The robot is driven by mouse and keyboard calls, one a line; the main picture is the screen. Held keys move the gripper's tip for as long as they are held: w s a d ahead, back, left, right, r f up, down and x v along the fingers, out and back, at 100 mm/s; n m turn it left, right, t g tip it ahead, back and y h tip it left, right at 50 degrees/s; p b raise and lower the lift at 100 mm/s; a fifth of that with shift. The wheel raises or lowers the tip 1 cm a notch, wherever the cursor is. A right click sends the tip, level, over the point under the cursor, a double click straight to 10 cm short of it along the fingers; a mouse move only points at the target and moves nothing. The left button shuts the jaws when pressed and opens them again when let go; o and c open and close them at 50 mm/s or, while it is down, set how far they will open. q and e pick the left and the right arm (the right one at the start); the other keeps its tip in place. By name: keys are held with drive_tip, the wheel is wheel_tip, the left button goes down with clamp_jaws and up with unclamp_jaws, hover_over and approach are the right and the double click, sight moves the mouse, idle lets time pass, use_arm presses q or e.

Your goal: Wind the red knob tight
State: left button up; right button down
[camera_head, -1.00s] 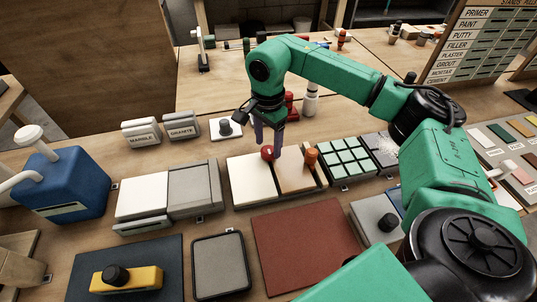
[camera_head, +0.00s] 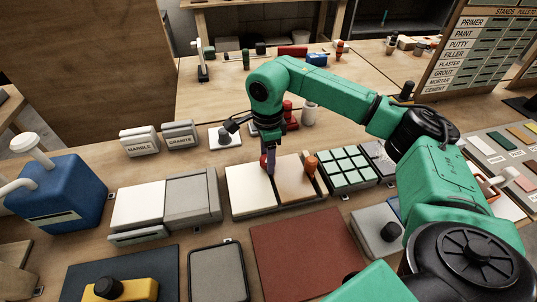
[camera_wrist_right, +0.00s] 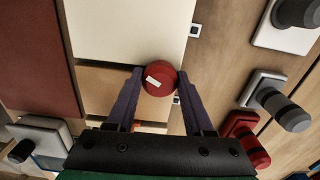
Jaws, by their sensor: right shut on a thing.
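The red knob (camera_head: 264,160) is a small round cap at the back edge of a board with a cream panel (camera_head: 250,190) and a tan panel (camera_head: 296,182). My right gripper (camera_head: 270,168) points down over it, its purple fingers partly hiding the knob in the head view. In the right wrist view the knob (camera_wrist_right: 160,80) shows a white mark on its top. The fingertips of the right gripper (camera_wrist_right: 160,74) are on either side of it, closed on it. My left gripper is not in view.
A brown-red mat (camera_head: 305,250) lies in front.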

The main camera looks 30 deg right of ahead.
drive_tip(key=m, duration=0.3)
